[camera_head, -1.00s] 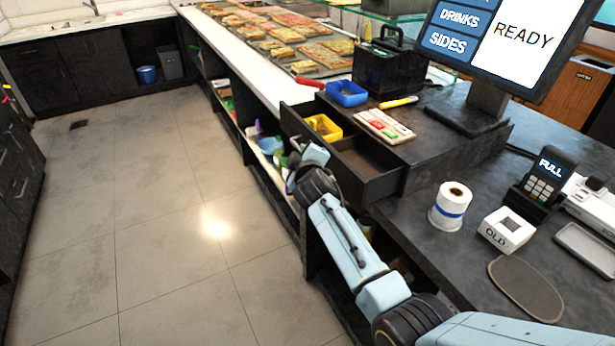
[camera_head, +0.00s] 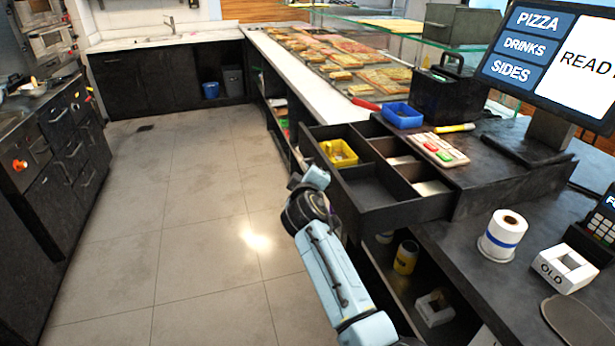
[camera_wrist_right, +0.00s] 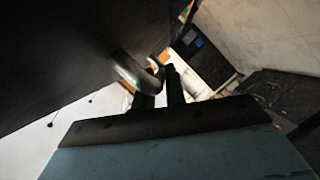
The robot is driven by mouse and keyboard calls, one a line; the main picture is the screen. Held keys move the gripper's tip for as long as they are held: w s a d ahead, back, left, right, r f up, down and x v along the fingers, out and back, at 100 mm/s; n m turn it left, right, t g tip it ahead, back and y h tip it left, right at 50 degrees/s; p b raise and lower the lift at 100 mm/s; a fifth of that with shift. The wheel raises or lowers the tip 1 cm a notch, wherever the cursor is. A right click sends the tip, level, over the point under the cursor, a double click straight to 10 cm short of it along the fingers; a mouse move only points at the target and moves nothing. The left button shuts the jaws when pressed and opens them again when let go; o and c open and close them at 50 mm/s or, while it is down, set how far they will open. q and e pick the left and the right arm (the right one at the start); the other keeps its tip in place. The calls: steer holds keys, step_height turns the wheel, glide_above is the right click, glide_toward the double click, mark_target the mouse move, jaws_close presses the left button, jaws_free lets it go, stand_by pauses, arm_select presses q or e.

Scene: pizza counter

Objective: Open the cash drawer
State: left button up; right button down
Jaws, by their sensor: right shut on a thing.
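The black cash drawer (camera_head: 400,216) stands well out from the counter, under the order screen, with its divided compartments showing. A yellow tray (camera_head: 340,152) sits in one compartment; a front compartment looks empty, and pale items lie in rear ones. My right gripper (camera_head: 312,180) is at the drawer's outer front face, low beside the floor side. In the right wrist view my right gripper (camera_wrist_right: 160,88) has its dark fingers at the curved metal handle (camera_wrist_right: 132,72) and is shut on it. The handle is hidden in the head view. My left gripper is out of view.
Open shelves lie below. The floor (camera_head: 190,210) on the left is clear.

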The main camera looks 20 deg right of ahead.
steer(key=c, duration=1.5)
jaws_free()
steer(key=shift+o, duration=0.2)
steer(key=shift+s, duration=0.1)
steer(key=p+v, duration=0.1)
steer(key=v, duration=1.2)
steer(key=shift+s+a, duration=0.1)
